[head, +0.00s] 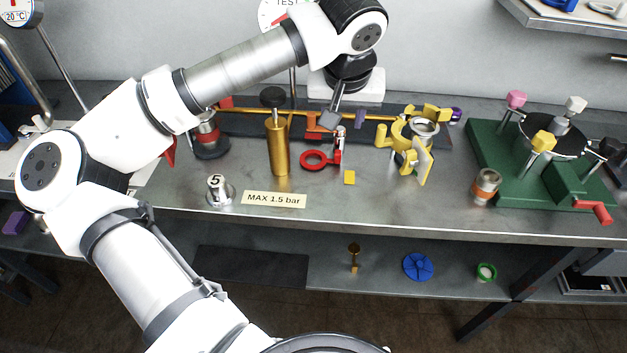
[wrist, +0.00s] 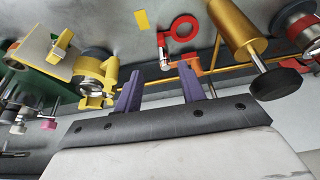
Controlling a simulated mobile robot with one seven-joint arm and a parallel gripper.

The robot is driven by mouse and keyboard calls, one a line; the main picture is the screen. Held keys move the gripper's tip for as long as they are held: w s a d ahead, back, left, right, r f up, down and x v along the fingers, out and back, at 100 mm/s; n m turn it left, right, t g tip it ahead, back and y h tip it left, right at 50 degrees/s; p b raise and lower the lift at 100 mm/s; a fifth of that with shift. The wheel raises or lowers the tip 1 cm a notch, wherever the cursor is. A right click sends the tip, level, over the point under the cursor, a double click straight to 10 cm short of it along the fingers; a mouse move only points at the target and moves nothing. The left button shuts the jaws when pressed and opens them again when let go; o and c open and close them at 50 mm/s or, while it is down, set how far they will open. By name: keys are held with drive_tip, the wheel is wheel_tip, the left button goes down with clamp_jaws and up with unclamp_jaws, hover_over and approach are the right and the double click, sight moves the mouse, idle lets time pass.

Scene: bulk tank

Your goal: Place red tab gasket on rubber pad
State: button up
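The red tab gasket (head: 309,160) lies on the metal bench, its ring to the left and a red upright piece at its right end. It also shows in the wrist view (wrist: 189,38), beyond my fingers. My gripper (wrist: 160,84) has two purple fingers spread apart with nothing between them. In the head view it hangs above the back of the bench, behind the gasket and apart from it. A dark flat pad (head: 250,267) lies on the lower shelf; another dark strip (head: 240,124) runs along the bench back. I cannot tell which is the rubber pad.
A brass cylinder (head: 278,150) stands left of the gasket, a yellow tag (head: 349,177) in front. Yellow clamp-like parts (head: 420,160) stand to the right, then a green base (head: 510,165) with knobs. A weight marked 5 (head: 219,191) and a pressure sign (head: 273,199) are near the front edge.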

drive_tip(key=p, duration=0.1)
hover_over(338, 152)
drive_tip(key=s, duration=0.3)
drive_tip(key=f, duration=0.7)
drive_tip(key=shift+w+d+f, duration=0.2)
drive_tip(key=shift+f, duration=0.05)
drive_tip(key=shift+a+p+x, duration=0.2)
drive_tip(key=shift+p+x, duration=1.05)
drive_tip(key=shift+x, duration=1.6)
drive_tip(key=shift+w, duration=0.1)
clamp_jaws()
